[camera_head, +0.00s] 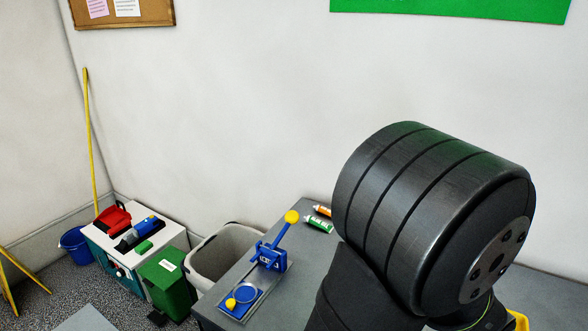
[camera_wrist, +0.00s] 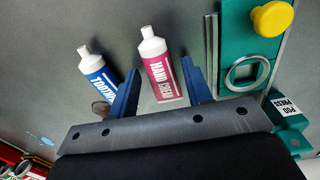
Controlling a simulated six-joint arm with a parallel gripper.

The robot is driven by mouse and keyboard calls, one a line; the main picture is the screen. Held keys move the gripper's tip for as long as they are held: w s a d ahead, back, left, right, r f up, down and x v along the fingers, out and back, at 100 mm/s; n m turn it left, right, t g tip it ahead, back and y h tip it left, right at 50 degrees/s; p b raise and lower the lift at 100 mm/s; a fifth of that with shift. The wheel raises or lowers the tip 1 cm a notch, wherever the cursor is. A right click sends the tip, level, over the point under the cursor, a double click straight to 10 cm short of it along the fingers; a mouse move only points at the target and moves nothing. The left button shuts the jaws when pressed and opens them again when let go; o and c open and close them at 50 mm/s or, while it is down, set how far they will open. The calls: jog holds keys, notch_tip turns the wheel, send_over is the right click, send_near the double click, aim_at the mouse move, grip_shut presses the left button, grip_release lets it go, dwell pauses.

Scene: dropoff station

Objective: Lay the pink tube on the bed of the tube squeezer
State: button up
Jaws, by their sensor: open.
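The pink tube (camera_wrist: 159,72), with a white cap and hand cream lettering, lies on the grey table in the wrist view, cap pointing away from my wrist. My gripper (camera_wrist: 160,67) is open, with one blue finger on each side of the tube. I cannot tell whether the fingers touch it. A blue device (camera_head: 270,256) with a yellow-knobbed lever stands on the table in the camera_head view. Its label is too small to read, so I cannot tell whether it is the tube squeezer. My arm hides the gripper and the pink tube in that view.
A blue toothpaste tube (camera_wrist: 98,74) lies just left of the left finger. A teal pod press (camera_wrist: 240,72) with a yellow knob stands close to the right. Green (camera_head: 319,225) and orange (camera_head: 322,211) tubes lie at the table's back. A bin (camera_head: 222,250) stands left of the table.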

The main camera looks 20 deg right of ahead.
jog(key=c, duration=0.6)
jog(key=shift+r, duration=2.55)
jog(key=shift+c, duration=0.2)
